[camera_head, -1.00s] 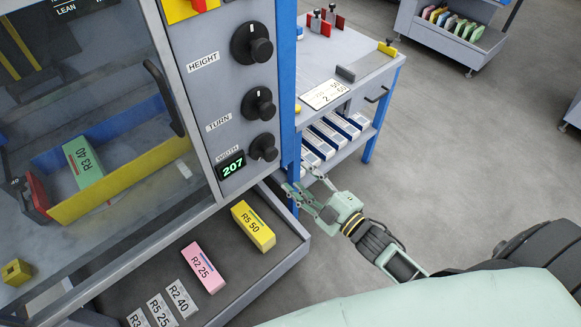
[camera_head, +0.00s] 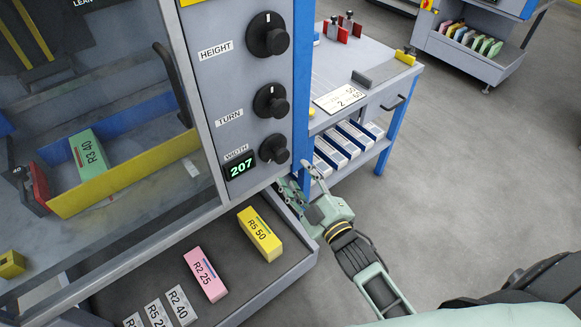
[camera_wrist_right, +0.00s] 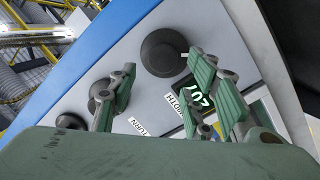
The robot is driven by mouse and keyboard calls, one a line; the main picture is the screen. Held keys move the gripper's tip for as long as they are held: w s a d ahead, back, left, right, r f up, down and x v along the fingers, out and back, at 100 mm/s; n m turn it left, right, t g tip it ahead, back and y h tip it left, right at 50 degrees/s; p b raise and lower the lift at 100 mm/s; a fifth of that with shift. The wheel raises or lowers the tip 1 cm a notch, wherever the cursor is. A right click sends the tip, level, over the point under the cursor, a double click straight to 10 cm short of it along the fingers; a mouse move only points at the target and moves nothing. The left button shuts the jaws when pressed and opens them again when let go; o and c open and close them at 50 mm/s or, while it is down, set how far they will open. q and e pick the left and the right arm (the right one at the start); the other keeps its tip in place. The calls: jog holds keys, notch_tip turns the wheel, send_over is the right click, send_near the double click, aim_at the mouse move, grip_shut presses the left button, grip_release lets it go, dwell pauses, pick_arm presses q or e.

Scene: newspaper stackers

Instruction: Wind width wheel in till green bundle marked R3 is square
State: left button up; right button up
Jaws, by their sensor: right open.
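The green bundle marked R3 40 (camera_head: 88,156) lies behind the clear door, between a yellow wall (camera_head: 130,178) and a blue wall (camera_head: 130,117). Its long side runs across the channel; I cannot tell whether it is exactly square. The black width wheel (camera_head: 274,149) is the lowest knob on the grey panel, beside a display (camera_head: 240,166) reading 207. My right gripper (camera_head: 301,182) is open and empty, below and right of the wheel, apart from it. In the right wrist view the wheel (camera_wrist_right: 163,52) shows beyond the open fingers (camera_wrist_right: 165,88). My left gripper is out of view.
The turn knob (camera_head: 271,102) and height knob (camera_head: 267,34) sit above on the panel. Below is a tray (camera_head: 285,280) with a yellow bundle (camera_head: 260,233) and pink bundle (camera_head: 205,274). A blue-legged side table (camera_head: 372,92) stands right, with open floor beyond.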

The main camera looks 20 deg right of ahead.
aim_at(286, 156)
jog(key=w, duration=0.4)
jog(key=w+a, duration=0.1)
jog(key=w, duration=0.1)
jog(key=shift+w, duration=0.25)
jog(key=shift+r, duration=0.1)
jog(key=c, duration=1)
jog(key=shift+r+p, duration=0.2)
jog(key=shift+p, duration=0.45)
jog(key=shift+c, duration=0.2)
jog(key=shift+f+m, duration=0.1)
jog(key=shift+m, duration=0.2)
jog(key=o, duration=0.8)
jog(key=shift+d, duration=0.1)
jog(key=shift+o, duration=1.2)
jog(key=shift+f, duration=0.1)
